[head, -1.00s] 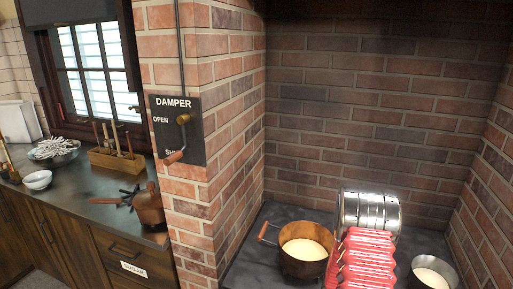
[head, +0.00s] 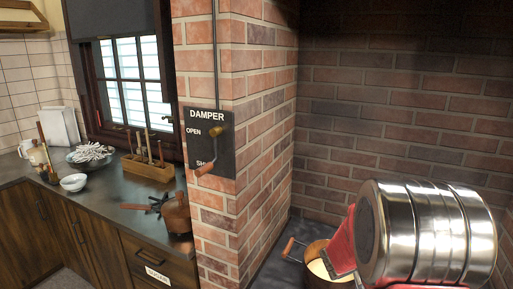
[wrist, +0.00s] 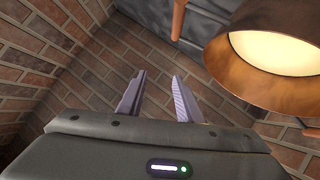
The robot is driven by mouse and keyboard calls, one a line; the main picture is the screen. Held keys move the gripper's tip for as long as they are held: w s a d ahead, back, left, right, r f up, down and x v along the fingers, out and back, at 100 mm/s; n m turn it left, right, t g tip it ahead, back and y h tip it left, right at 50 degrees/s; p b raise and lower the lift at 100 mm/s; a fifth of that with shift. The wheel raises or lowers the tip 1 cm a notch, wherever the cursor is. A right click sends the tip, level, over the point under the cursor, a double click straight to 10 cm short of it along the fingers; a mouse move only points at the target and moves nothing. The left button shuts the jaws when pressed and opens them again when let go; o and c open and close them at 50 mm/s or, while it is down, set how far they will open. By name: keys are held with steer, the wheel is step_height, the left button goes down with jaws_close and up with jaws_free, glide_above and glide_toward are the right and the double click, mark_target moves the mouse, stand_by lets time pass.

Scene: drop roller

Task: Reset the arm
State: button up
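My arm (head: 425,230), silver and red, is raised at the right of the head view. It is large and close to the camera and covers part of the hearth. My gripper (wrist: 160,76) shows in the wrist view with its two fingers apart and nothing between them. Brick wall lies beyond the fingers. A copper pot (wrist: 222,62) with pale contents is to the right of the fingers, apart from them. The pot also shows in the head view (head: 316,254), partly hidden by my arm.
The damper plate (head: 211,150) with its crank (head: 208,163) is on the brick pillar. A counter at left holds a copper kettle (head: 175,213), a wooden utensil box (head: 148,170) and bowls (head: 74,182). The upper hearth space is clear.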

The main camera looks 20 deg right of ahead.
steer(key=w+a+r+n+t+y, duration=0.1)
steer(key=w+a+r+t+y, duration=0.2)
steer(key=a, duration=0.5)
steer(key=w+a+r+n+t+y, duration=0.1)
steer(key=w+a+r+t+y, duration=0.15)
steer(key=a+r, duration=0.35)
steer(key=s+a+r+n+y, duration=0.2)
steer(key=a, duration=0.6)
steer(key=s+a+r+n+y, duration=0.1)
steer(key=s+a+y, duration=0.15)
steer(key=a, duration=0.45)
steer(key=s+a+g, duration=0.2)
steer(key=s+a, duration=0.2)
steer(key=s, duration=0.7)
steer(key=s+a+n+g+y, duration=0.1)
steer(key=s+a+g, duration=0.2)
steer(key=s, duration=0.8)
steer(key=a, duration=0.2)
steer(key=shift+a+f+y, duration=0.25)
steer(key=shift+a+y, duration=0.05)
steer(key=shift+s+a, duration=0.1)
